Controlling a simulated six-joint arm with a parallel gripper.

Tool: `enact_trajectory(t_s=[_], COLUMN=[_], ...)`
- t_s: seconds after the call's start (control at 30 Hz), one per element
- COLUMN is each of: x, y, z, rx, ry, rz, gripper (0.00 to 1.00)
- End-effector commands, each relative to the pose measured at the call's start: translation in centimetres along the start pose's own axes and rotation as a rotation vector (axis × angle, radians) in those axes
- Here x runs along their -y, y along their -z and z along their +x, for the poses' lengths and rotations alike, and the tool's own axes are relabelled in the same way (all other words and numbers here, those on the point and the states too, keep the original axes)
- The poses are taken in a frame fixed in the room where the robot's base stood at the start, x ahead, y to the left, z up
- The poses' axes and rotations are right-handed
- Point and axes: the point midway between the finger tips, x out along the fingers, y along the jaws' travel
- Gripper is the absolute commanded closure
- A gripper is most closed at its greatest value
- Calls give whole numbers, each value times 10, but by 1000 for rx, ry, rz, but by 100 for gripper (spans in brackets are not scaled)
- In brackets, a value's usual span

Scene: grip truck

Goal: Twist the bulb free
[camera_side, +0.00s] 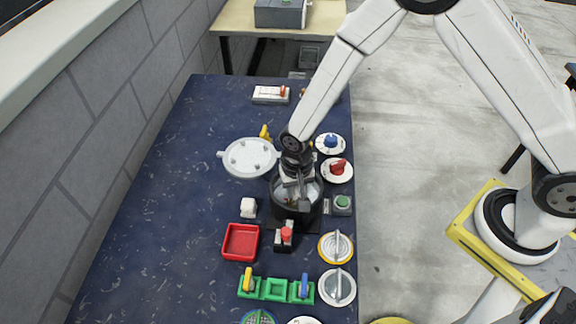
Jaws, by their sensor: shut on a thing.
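My gripper (302,197) points down into a dark round housing (274,204) near the right side of the blue table. It is shut on the bulb inside the housing. The bulb is mostly hidden by the gripper and the housing rim, and its outline is too small to make out. A round light-grey lid (250,157) lies open at the left of the housing.
A red tray (241,242), a white block (248,207), a red-topped switch (287,237) and a green button (343,202) surround the housing. Dials (337,171) line the right edge. The table's left side (150,225) is clear.

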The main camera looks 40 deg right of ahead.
Motion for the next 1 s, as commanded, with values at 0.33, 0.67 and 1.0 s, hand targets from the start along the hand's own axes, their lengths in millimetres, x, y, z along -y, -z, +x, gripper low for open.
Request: enact_trajectory(t_s=[0.33, 0.67, 1.0], x=[0, 0, 0], y=[0, 0, 0], z=[0, -8, -27], rx=[0, -1, 0], ry=[0, 1, 0], rz=[1, 2, 2], gripper=[41, 41, 41])
